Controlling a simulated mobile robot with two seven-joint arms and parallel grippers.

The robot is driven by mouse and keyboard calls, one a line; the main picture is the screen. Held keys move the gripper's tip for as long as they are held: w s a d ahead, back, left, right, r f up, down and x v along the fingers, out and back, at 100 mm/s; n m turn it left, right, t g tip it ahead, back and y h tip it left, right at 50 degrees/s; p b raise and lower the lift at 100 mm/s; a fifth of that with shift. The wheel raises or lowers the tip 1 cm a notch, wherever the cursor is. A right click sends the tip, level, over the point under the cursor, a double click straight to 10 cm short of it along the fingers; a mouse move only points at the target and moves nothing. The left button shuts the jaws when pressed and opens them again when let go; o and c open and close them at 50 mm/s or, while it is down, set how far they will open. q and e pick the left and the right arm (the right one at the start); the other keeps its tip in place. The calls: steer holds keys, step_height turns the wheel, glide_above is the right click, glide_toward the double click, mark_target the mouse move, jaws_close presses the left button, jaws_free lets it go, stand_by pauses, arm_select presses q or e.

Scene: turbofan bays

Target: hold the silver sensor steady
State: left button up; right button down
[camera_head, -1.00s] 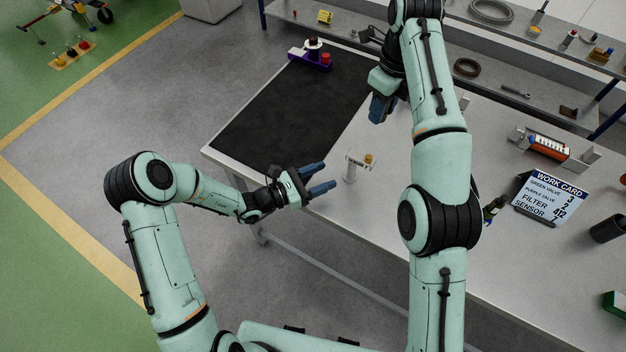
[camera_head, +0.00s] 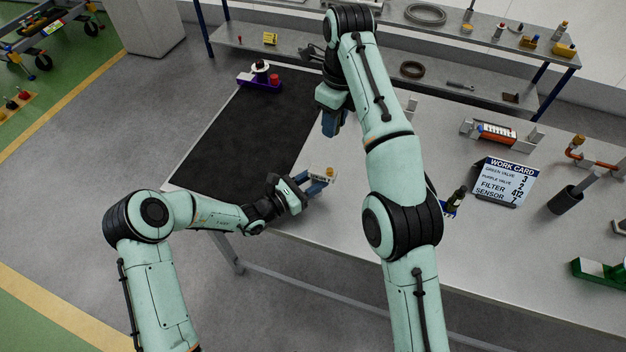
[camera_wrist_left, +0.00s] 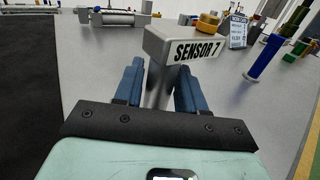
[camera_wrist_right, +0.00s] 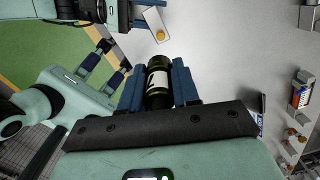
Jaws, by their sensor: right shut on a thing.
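The silver sensor is a grey block marked SENSOR 7 (camera_wrist_left: 195,48) with a gold knob on top and a pale stem below. In the head view the sensor (camera_head: 323,176) stands near the table's front edge. My left gripper (camera_head: 316,183) is open, with its blue fingers either side of the stem. In the left wrist view the left gripper (camera_wrist_left: 160,85) shows gaps beside the stem, below the block. My right gripper (camera_head: 334,124) is above the table, farther back. In the right wrist view it is shut on a dark green cylinder (camera_wrist_right: 158,82) with a white label.
A black mat (camera_head: 235,140) covers the table's left part, with a purple holder (camera_head: 260,82) at its far end. The work card (camera_head: 503,182) stands to the right. A dark bottle-like thing (camera_head: 456,199) is beside my right arm. A shelf (camera_head: 430,75) runs behind.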

arm_select(q)
jaws_close()
arm_select(e)
steer(key=shift+w+f+n, duration=0.1)
steer(key=shift+f+n, duration=0.35)
steer(key=shift+n, duration=0.45)
step_height(320, 180, down, 7)
steer(key=n, duration=1.3)
steer(key=shift+w+n, duration=0.1)
steer(key=shift+n, duration=0.3)
steer(key=shift+f+n, duration=0.5)
steer(key=shift+n, duration=0.7)
